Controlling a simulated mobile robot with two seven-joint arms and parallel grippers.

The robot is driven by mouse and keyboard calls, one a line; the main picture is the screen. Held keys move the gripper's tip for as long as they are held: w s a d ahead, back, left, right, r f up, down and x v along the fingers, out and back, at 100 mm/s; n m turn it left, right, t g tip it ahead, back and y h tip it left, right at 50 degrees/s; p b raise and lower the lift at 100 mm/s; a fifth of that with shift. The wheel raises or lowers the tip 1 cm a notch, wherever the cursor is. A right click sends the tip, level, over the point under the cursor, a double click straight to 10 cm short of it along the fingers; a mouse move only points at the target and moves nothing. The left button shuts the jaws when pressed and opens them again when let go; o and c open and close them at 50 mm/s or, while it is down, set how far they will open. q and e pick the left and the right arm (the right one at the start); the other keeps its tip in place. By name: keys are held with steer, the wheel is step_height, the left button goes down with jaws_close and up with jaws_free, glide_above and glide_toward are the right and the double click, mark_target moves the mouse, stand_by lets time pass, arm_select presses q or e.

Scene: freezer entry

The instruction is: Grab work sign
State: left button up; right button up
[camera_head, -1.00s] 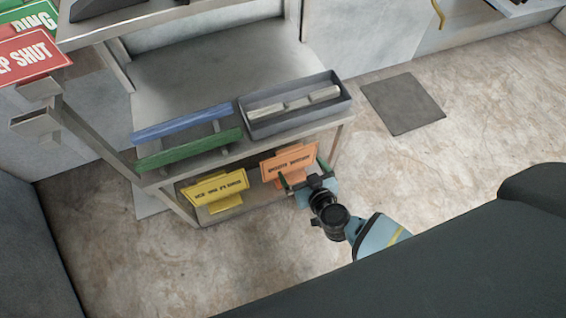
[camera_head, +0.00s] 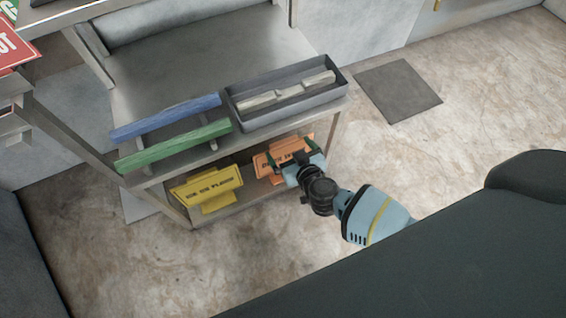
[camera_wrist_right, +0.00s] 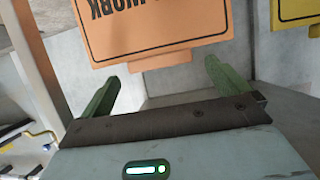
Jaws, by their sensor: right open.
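The orange work sign (camera_head: 268,165) stands on the lower shelf of the rack, at its right part. It fills the top of the right wrist view (camera_wrist_right: 150,25), its lettering upside down, with "WORK" readable. My right gripper (camera_head: 295,156) is at the sign's right front side and partly covers it in the head view. Its two green fingers (camera_wrist_right: 162,72) are spread apart. The sign's lower edge and tab lie just beyond and between the fingertips, and I see no finger closed on it. My left gripper is not in view.
A yellow sign (camera_head: 206,186) stands left of the orange one. Above them, the upper shelf (camera_head: 190,153) holds a blue bar (camera_head: 165,118), a green bar (camera_head: 175,146) and a grey tray (camera_head: 290,118). A dark floor mat (camera_head: 398,90) lies right; the floor around is clear.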

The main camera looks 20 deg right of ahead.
steer(key=shift+b+x, duration=0.6)
steer(key=shift+x, duration=0.6)
steer(key=c, duration=1.2)
steer(key=shift+r, duration=0.2)
